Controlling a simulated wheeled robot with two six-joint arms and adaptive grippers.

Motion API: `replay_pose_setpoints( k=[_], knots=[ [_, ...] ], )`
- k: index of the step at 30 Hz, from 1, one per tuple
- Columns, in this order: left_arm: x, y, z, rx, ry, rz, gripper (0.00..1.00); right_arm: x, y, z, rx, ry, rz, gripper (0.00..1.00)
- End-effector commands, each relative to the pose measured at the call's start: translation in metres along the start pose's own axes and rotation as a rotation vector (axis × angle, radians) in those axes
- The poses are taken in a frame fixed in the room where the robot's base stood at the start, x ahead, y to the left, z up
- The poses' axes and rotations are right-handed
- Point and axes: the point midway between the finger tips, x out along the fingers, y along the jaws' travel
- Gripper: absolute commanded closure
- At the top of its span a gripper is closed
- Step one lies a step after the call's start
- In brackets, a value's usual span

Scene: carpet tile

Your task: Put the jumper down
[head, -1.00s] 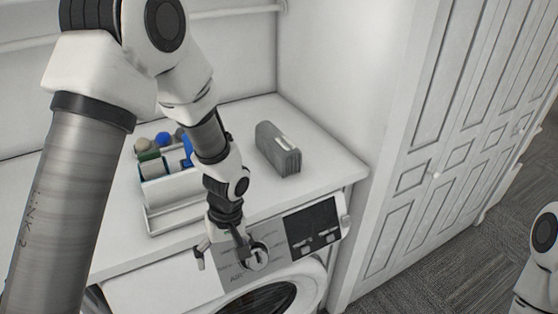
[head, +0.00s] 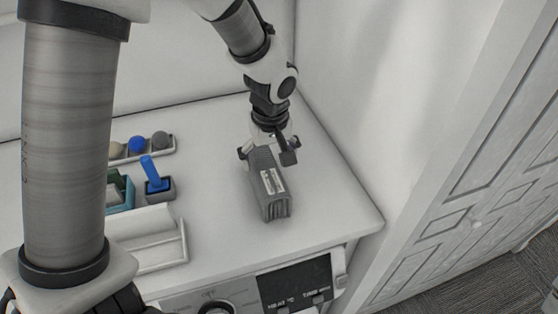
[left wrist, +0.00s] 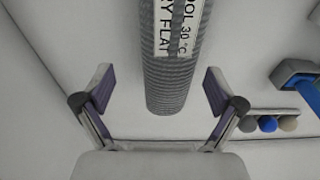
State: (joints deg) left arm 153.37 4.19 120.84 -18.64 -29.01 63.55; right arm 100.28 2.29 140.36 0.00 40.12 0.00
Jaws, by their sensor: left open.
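The jumper (head: 257,184) is a grey, ribbed folded bundle with a white care label, resting on the white counter top near its right end. In the left wrist view the jumper (left wrist: 167,85) runs down between the fingers, its label reading partly "30 °C" and "DRY FLAT". My left gripper (head: 266,154) is at the jumper's far end, with one finger on each side. In the left wrist view the left gripper (left wrist: 158,90) is open, with gaps visible between both fingers and the jumper. My right gripper is out of view.
Left of the jumper stands an organiser (head: 183,232) with a blue-handled item (head: 150,172) and several balls (head: 137,145) behind it. The white counter (head: 335,197) is clear around the jumper. A wall is at right; a control panel (head: 295,285) lies below the front edge.

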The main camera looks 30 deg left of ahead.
Motion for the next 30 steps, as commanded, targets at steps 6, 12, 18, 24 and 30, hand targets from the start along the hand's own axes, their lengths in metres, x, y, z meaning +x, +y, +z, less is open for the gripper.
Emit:
replay_pose_setpoints(
  k=[6,12,18,24,30],
  knots=[
    [0.030,-0.003,0.002,0.002,-0.006,-0.004,0.06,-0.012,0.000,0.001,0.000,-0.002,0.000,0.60],
    [0.062,-0.004,0.002,0.001,-0.003,-0.001,0.06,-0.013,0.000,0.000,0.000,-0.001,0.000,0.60],
    [0.064,-0.003,0.002,0.000,-0.001,0.001,0.06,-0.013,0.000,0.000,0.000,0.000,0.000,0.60],
    [0.064,-0.003,0.002,0.000,-0.001,0.001,0.73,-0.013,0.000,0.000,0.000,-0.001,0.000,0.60],
    [0.064,-0.003,0.002,0.000,-0.001,0.001,0.88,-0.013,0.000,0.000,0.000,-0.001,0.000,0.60]
  ],
)
